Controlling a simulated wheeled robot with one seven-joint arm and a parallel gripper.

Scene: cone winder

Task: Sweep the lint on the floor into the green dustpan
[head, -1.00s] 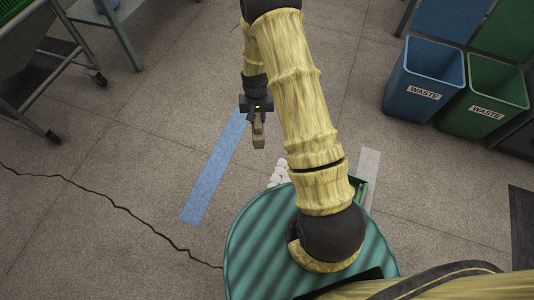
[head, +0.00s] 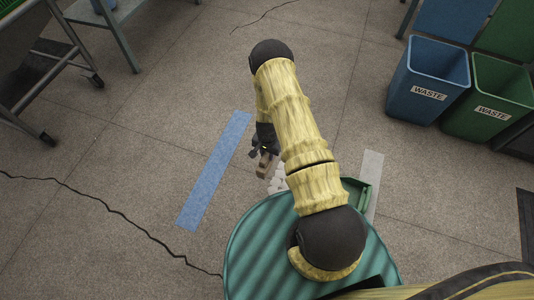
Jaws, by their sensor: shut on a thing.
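The lint (head: 276,183) is a small group of whitish clumps on the floor, left of my arm and partly hidden by it. The green dustpan (head: 358,190) shows only in part, right of my arm; the arm and my green rounded base top cover the rest. My gripper (head: 264,153) is low in the middle of the view, just up-left of the lint. It is shut on a brown, wooden-looking tool (head: 263,166), whose lower end is close to the lint. I cannot tell whether the tool touches the floor or the lint.
A blue strip (head: 213,172) lies on the floor to the left, a pale grey strip (head: 373,175) to the right. A blue waste bin (head: 427,85) and a green waste bin (head: 490,105) stand at upper right. A wheeled metal frame (head: 75,50) is at upper left. Cracks cross the floor.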

